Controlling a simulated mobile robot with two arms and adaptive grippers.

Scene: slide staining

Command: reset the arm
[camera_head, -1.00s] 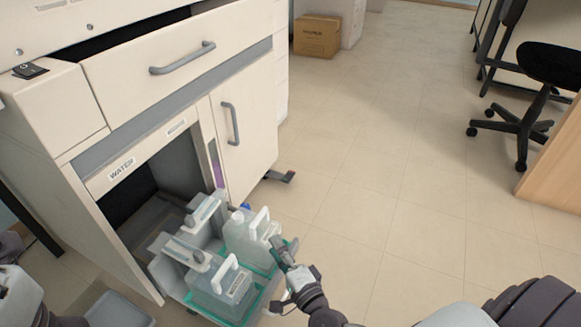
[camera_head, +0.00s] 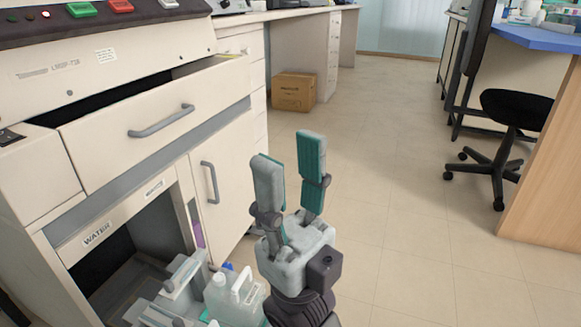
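My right gripper (camera_head: 290,178) is raised at the middle of the view, fingers pointing up. Its two teal-padded fingers are apart with nothing between them. It is in front of the cabinet's right side and the floor.
The staining cabinet (camera_head: 110,190) stands at left with its top drawer (camera_head: 150,125) partly open. Below, the water compartment is open, with jugs (camera_head: 232,302) at its front. A cardboard box (camera_head: 293,92), a black chair (camera_head: 515,110) and a wooden desk (camera_head: 545,170) stand beyond. The middle floor (camera_head: 400,190) is clear.

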